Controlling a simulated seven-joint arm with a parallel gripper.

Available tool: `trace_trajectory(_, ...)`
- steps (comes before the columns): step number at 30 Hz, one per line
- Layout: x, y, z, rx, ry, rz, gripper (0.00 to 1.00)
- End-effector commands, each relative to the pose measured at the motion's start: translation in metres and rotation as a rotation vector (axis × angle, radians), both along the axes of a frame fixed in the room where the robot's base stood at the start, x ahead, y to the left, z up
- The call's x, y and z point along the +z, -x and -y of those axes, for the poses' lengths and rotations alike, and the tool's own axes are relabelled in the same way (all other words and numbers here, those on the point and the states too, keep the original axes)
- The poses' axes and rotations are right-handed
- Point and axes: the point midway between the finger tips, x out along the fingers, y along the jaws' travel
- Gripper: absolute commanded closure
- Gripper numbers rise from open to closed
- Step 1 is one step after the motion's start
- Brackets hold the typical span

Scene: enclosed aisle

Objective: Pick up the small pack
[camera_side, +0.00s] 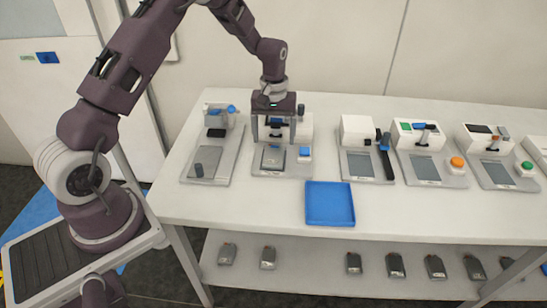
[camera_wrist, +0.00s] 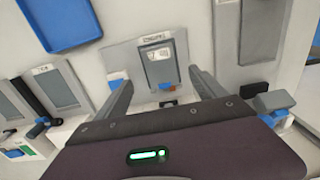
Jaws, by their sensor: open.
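A small grey pack (camera_side: 272,157) lies flat in a grey fixture (camera_side: 258,172) on the white table, below my gripper. In the wrist view the pack (camera_wrist: 159,68) has a pale printed label and an orange bit at its near end. My gripper (camera_side: 274,138) is open, pointing down above the fixture, with nothing between its fingers. In the wrist view its two fingers (camera_wrist: 160,82) stand either side of the pack, apart from it. How high the fingertips are above the pack is hard to tell.
A blue tray (camera_side: 330,222) stands at the table's front edge. A similar fixture (camera_side: 207,182) is at left, and several more stand at right, some with coloured buttons. Several packs (camera_side: 353,262) lie on the lower shelf (camera_side: 310,284). The wall is close behind.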

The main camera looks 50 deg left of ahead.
Motion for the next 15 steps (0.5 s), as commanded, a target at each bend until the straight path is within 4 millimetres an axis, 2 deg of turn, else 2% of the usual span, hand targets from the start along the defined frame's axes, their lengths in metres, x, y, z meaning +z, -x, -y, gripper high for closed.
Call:
trace_trajectory(9, -0.054, 0.000, -0.003, -0.002, 0.002, -0.005, 0.20)
trace_trajectory(12, -0.064, 0.000, -0.003, -0.003, 0.001, -0.003, 0.20)
trace_trajectory(15, -0.065, -0.001, -0.003, -0.003, 0.001, -0.001, 0.20)
